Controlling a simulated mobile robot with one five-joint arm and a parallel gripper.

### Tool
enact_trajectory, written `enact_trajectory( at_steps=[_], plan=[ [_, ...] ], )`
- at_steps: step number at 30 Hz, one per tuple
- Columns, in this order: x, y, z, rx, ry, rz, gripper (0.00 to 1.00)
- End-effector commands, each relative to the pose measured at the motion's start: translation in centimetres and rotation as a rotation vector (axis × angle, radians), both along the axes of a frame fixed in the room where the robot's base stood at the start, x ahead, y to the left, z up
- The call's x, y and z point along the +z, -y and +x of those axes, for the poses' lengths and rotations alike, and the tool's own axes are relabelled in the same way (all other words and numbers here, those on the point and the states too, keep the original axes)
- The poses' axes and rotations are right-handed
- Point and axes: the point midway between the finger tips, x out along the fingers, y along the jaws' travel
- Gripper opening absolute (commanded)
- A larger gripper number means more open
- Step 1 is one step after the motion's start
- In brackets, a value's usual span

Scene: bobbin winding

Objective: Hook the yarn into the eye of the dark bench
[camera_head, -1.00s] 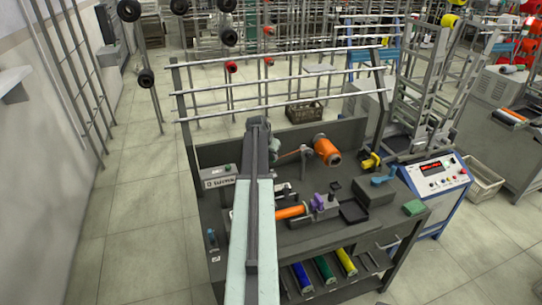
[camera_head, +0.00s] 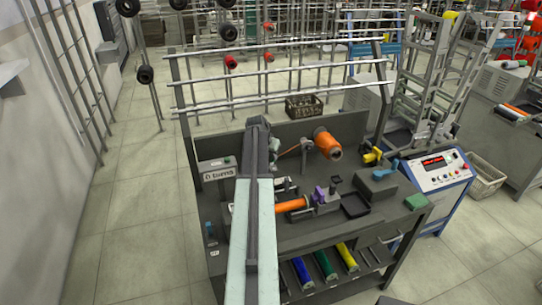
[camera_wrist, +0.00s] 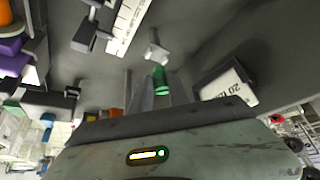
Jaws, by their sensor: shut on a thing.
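The dark bench (camera_head: 300,240) stands in front of me. An orange yarn spool (camera_head: 327,145) lies at its back. A thin orange strand of yarn (camera_head: 290,151) runs left from a small upright post (camera_head: 305,152) beside the spool towards my gripper. In the head view my arm mostly hides my gripper. In the wrist view my gripper (camera_wrist: 158,88) is shut, with a small green piece (camera_wrist: 160,79) between its fingers. The yarn itself is too thin to see there. A pale metal fitting (camera_wrist: 156,50) stands just beyond the fingertips; I cannot tell if it is the eye.
A labelled grey box (camera_head: 217,171) stands left of my arm. An orange bobbin (camera_head: 291,205), a purple part (camera_head: 320,193) and a black tray (camera_head: 355,206) are to the right. Blue, green and yellow spools lie on the lower shelf. A rail rack (camera_head: 280,78) stands behind the bench.

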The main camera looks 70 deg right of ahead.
Motion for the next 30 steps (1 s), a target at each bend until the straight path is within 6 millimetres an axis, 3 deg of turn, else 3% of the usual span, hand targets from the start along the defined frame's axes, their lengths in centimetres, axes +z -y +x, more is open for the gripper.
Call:
enact_trajectory(
  at_steps=[30],
  plan=[
    [-3.2,0.0,0.0,0.000,0.000,0.000,0.00]
  ],
)
